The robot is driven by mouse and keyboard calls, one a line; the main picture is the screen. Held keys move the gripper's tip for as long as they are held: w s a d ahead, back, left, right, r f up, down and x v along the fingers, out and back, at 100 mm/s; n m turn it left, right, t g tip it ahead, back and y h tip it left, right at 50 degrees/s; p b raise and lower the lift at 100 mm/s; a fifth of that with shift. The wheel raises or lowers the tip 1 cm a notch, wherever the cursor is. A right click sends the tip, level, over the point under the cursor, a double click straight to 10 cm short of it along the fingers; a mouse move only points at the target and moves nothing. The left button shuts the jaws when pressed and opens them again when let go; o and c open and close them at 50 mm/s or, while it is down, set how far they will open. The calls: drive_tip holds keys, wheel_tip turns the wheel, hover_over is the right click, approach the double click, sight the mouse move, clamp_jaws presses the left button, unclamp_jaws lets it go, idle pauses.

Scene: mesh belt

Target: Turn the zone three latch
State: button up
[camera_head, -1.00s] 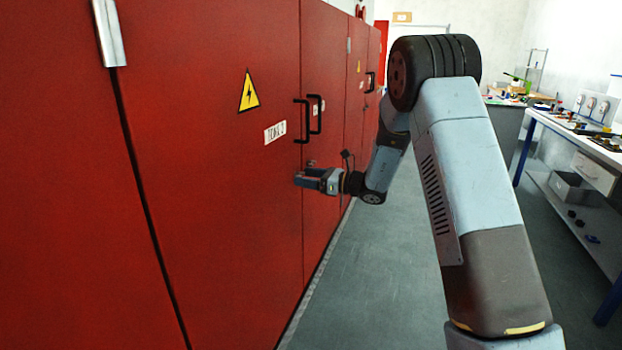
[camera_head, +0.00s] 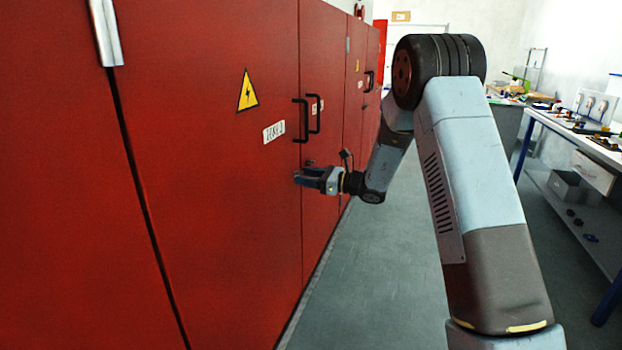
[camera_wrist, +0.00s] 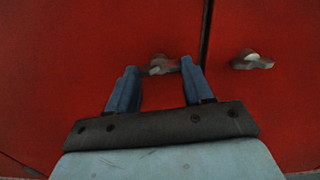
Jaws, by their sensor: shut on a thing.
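A small grey metal latch (camera_wrist: 160,65) is on the red cabinet door, left of the door seam in the wrist view. My gripper (camera_wrist: 157,72) is shut on it, with one blue finger on each side, and the fingers hide part of it. In the head view my gripper (camera_head: 298,178) is against the red cabinet, below the door handles, and hides the held latch. A second grey latch (camera_wrist: 252,60) sits right of the seam, apart from my fingers. The white label (camera_head: 274,132) above is too blurred to read surely.
Black bar handles (camera_head: 301,120) stick out above my gripper. A yellow warning triangle (camera_head: 248,92) marks the door (camera_head: 215,200). The grey floor (camera_head: 375,270) between the cabinets and the workbench (camera_head: 590,145) on the right is clear.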

drive_tip(key=shift+s+a+f+n, duration=0.1)
drive_tip(key=shift+s+n, duration=0.05)
drive_tip(key=shift+n, duration=3.95)
drive_tip(key=shift+s+a+f+n, duration=0.1)
drive_tip(key=shift+n, duration=4)
drive_tip(key=shift+d, duration=0.1)
drive_tip(key=o, duration=0.7)
drive_tip(key=shift+c, duration=0.2)
drive_tip(key=o, duration=0.4)
drive_tip(key=shift+w+r, duration=0.15)
drive_tip(key=shift+d, duration=0.1)
